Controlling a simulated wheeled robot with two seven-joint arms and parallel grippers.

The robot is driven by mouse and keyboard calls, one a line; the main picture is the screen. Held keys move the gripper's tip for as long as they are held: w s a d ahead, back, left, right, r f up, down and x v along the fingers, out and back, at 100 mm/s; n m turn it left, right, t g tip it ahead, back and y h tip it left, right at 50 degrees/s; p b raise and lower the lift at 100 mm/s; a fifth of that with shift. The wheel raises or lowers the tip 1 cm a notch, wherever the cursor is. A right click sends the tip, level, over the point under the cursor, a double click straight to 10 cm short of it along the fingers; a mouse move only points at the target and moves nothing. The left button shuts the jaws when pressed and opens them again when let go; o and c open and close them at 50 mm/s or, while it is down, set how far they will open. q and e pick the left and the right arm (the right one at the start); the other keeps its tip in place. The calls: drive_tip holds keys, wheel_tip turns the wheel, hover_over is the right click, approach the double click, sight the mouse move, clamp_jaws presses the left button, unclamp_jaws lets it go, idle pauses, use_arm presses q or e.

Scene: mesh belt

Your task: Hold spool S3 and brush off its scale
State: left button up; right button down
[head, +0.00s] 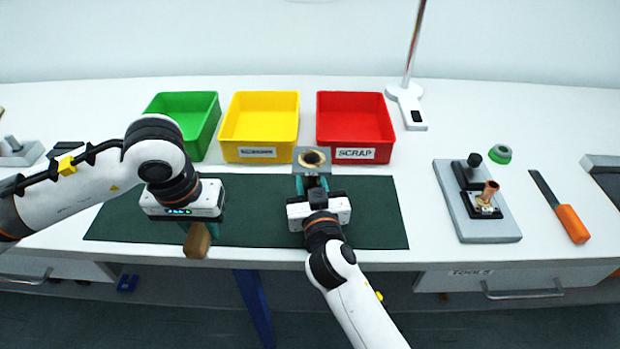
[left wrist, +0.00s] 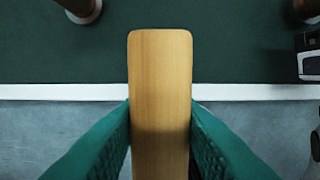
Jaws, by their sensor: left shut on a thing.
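My left gripper (head: 197,226) is shut on a wooden block-like handle (head: 197,241), seemingly the brush, over the mat's front edge. In the left wrist view, the handle (left wrist: 160,90) stands between the teal fingers (left wrist: 160,140); no bristles show. My right gripper (head: 311,183) points away from me, its teal fingers on either side of a spool with a square grey flange (head: 325,165) and a brownish ring around a dark opening. It appears shut on this spool, though the contact is partly hidden. No S3 label is readable. The two grippers are apart.
Green (head: 205,125), yellow (head: 260,150) and red SCRAP (head: 355,135) bins stand behind the dark green mat (head: 375,215). To the right are a grey fixture plate (head: 490,225) with a copper piece, a green ring (head: 500,154) and an orange-handled tool (head: 571,224).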

use_arm(q)
drive_tip(key=shift+f+b, duration=0.55)
drive_tip(key=shift+f, duration=0.1)
use_arm(e)
drive_tip(key=shift+f, duration=0.55)
idle(0.5)
drive_tip(key=c, duration=1)
unclamp_jaws()
drive_tip(key=shift+f, duration=0.1)
drive_tip(key=shift+c, duration=0.2)
drive_tip(key=shift+c, duration=0.5)
drive_tip(key=c, duration=1)
